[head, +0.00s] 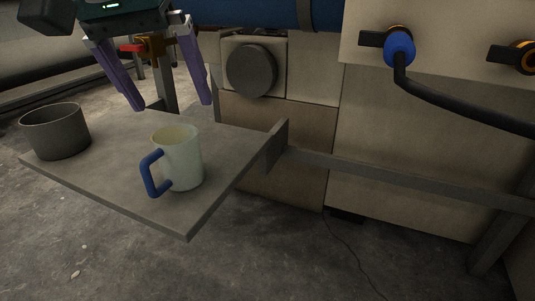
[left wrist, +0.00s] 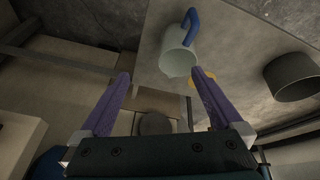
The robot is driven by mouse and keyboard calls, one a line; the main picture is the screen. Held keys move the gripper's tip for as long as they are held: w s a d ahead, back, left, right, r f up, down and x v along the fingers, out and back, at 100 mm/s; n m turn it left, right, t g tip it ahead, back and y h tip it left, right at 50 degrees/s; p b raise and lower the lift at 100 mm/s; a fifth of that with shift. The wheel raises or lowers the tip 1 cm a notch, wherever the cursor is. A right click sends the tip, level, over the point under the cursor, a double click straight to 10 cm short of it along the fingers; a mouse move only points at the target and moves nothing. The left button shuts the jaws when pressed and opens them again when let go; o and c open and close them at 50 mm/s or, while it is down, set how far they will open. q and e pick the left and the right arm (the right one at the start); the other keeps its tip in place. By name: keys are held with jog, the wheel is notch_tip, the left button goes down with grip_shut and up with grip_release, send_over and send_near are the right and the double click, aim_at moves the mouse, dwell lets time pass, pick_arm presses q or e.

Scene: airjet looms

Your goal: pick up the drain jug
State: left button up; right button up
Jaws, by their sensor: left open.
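The drain jug (head: 183,160) is a pale, whitish jug with a blue handle on its left side. It stands upright on a grey shelf (head: 110,186), near the shelf's front right part. In the left wrist view the jug (left wrist: 177,60) shows beyond the fingertips, with its blue handle pointing up. My left gripper (head: 172,106) has purple fingers, spread open and empty. It is above and behind the jug in the head view, apart from it. The open fingers also show in the left wrist view (left wrist: 162,80). My right gripper is in neither view.
A dark grey round pot (head: 55,131) stands on the shelf's left end. A red and yellow valve-like part (head: 150,48) shows behind my left fingers. A beige machine body (head: 430,130) with a blue hose connector (head: 399,48) and black hose fills the right.

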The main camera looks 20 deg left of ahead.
pick_arm(q)
jog(key=a+f, duration=0.2)
jog(key=y+b, duration=0.1)
jog(key=b, duration=0.3)
send_near(174, 143)
notch_tip(174, 143, down, 2)
jog(key=d, duration=0.2)
notch_tip(174, 143, down, 4)
jog(key=b, duration=0.4)
jog(key=shift+w+a+f, duration=0.1)
jog(key=shift+f, duration=0.15)
jog(key=shift+w+a+f+b, duration=0.1)
jog(key=shift+w+f+b, duration=0.1)
jog(key=shift+f+b, duration=0.15)
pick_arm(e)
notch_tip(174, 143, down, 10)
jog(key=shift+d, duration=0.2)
pick_arm(q)
jog(key=shift+r, duration=0.1)
jog(key=c, duration=1.2)
jog(key=shift+o, duration=0.2)
